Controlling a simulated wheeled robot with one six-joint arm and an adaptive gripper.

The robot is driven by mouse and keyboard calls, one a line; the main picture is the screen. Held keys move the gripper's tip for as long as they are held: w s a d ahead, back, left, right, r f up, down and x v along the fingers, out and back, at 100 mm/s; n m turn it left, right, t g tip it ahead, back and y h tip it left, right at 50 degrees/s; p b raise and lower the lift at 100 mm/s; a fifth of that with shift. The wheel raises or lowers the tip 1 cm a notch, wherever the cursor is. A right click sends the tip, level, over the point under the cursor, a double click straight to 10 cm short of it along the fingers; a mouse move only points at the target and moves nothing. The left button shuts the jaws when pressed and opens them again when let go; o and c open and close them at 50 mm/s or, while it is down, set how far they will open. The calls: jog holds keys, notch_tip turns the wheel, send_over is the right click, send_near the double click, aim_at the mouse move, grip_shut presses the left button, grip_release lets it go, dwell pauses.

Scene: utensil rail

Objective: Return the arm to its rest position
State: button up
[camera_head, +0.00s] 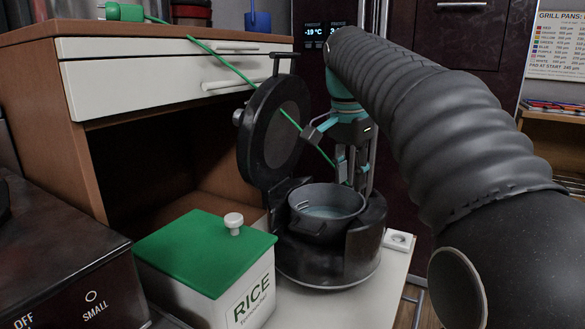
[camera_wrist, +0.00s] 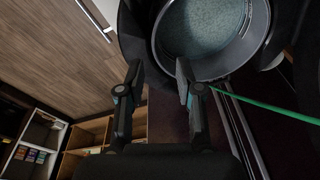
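My gripper (camera_head: 352,180) hangs at the end of my dark ribbed arm, above the back right of an open black cooker (camera_head: 345,255). In the wrist view my gripper (camera_wrist: 160,76) has its two fingers apart, with nothing seen between them. A grey pot (camera_head: 312,228) with side handles sits inside the cooker. The pot's round inside (camera_wrist: 205,28) shows beyond the fingertips in the wrist view. I cannot tell whether the fingers touch the cooker or pot. The cooker's round lid (camera_head: 272,130) stands up, tilted back.
A green cord (camera_head: 240,76) runs from a green plug-like piece (camera_head: 125,12) on the wooden cabinet, past the lid, to behind my gripper. A green-lidded rice box (camera_head: 205,250) stands front left of the cooker. A white cabinet drawer (camera_head: 150,87) is behind.

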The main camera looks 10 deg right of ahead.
jog(key=s+a+f+n+t+p, duration=0.1)
jog(key=s+f+n, duration=0.4)
jog(key=s, duration=0.6)
jog(key=s+a+f+n+t+y+p, duration=0.1)
jog(key=s+f+n+t+p, duration=0.2)
jog(key=s+f, duration=0.6)
jog(key=s+n+p, duration=0.2)
jog(key=n, duration=0.1)
jog(key=shift+s+a+p, duration=0.3)
jog(key=shift+s+a, duration=0.05)
